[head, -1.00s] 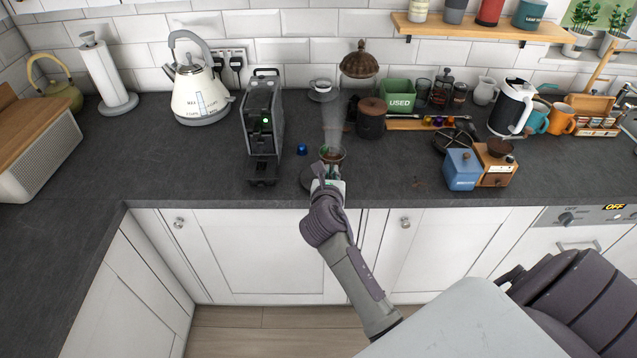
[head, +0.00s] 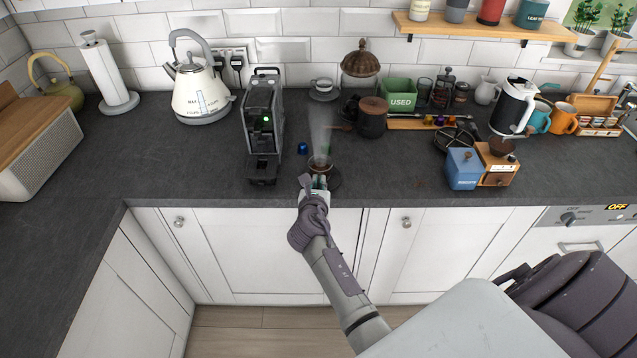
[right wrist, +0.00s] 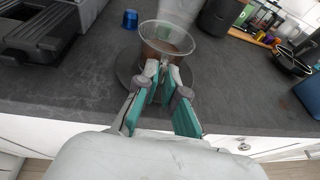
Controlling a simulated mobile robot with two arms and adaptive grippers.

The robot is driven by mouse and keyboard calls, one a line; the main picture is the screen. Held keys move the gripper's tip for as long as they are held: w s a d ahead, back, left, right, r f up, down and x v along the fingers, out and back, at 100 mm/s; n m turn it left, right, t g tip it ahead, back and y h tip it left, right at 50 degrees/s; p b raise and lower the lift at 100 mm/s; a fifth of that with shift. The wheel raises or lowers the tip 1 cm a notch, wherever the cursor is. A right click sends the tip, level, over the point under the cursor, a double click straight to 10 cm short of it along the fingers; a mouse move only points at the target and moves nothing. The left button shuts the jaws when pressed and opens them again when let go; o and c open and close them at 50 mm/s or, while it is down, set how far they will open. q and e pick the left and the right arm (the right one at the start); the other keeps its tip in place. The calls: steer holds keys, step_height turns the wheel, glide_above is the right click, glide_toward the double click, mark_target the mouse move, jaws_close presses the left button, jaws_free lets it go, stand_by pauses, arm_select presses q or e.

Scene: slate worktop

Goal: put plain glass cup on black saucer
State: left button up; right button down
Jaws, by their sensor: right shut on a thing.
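The plain glass cup (head: 320,162) holds a brown drink, and pale steam rises above it. My right gripper (head: 319,182) is shut on the near side of the cup, which looks upright. The right wrist view also shows the cup (right wrist: 168,42) and my teal-padded gripper (right wrist: 164,82). The black saucer (head: 335,181) lies on the worktop below the cup, partly hidden by my gripper. In the right wrist view the saucer (right wrist: 125,67) shows around the cup's base. I cannot tell whether the cup touches it. My left gripper is not in view.
A coffee machine (head: 263,125) stands to the left, with a blue capsule (head: 302,148) beside the cup. Behind are a white cup on a saucer (head: 324,90) and a dark wooden-lidded jar (head: 372,118). A blue-and-wood grinder (head: 465,169) stands right. Worktop between is clear.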

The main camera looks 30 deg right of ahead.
steer(key=shift+f, duration=0.15)
steer(key=c, duration=1.3)
jaws_free()
